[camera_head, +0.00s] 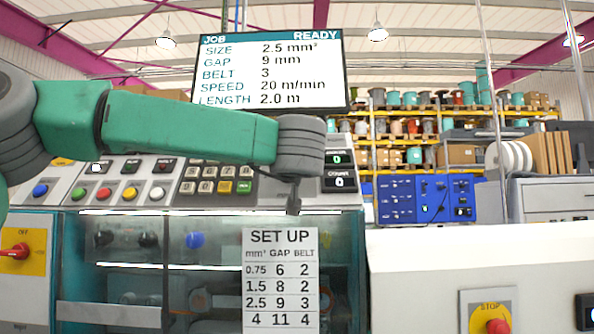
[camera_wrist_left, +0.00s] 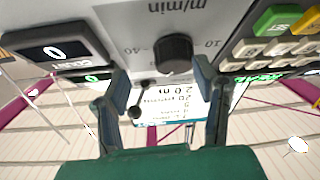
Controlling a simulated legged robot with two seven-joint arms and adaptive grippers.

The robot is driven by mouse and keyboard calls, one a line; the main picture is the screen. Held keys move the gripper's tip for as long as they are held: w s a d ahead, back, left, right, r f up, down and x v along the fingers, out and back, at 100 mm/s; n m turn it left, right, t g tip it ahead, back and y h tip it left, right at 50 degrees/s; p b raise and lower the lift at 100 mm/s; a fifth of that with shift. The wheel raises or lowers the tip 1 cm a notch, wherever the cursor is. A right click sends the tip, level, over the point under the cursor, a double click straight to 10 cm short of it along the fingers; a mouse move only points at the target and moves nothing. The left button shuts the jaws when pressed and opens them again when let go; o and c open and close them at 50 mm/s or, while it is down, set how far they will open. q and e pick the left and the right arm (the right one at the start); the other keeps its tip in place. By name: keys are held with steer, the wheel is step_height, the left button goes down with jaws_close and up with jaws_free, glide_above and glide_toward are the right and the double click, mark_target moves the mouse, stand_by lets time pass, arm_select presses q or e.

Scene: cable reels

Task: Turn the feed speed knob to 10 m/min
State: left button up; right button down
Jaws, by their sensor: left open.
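The feed speed knob (camera_wrist_left: 173,55) is a round black ribbed knob in the left wrist view, on a grey panel marked m/min. A 10 mark (camera_wrist_left: 212,43) stands to its right and a 40 mark to its left; its pointer cannot be made out. My left gripper (camera_wrist_left: 160,74) is open and empty, with one finger on each side, just short of the knob. In the head view my left gripper (camera_head: 293,198) points down over the console, and my arm hides the knob. The screen (camera_head: 270,72) reads SPEED 20 m/min. My right gripper is not in view.
A keypad (camera_head: 215,186) and several coloured push buttons (camera_head: 130,193) lie on the console left of my gripper. Small counter displays (camera_head: 340,182) stand just right. A SET UP chart (camera_head: 280,280) hangs below. A red stop button (camera_head: 497,325) is at lower right.

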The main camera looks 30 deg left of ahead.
arm_select(q)
steer(key=a, duration=0.3)
steer(key=shift+w+a+f, duration=0.1)
steer(key=shift+w+f, duration=0.15)
steer(key=shift+a+f, duration=0.1)
steer(key=shift+a, duration=0.3)
steer(key=shift+d, duration=0.35)
steer(key=shift+c, duration=0.8)
steer(key=shift+d, duration=0.5)
steer(key=c, duration=0.7)
steer(key=shift+d+r, duration=0.2)
steer(key=shift+d, duration=0.1)
steer(key=shift+c, duration=1.4)
steer(key=shift+a, duration=0.4)
steer(key=shift+d+r, duration=0.1)
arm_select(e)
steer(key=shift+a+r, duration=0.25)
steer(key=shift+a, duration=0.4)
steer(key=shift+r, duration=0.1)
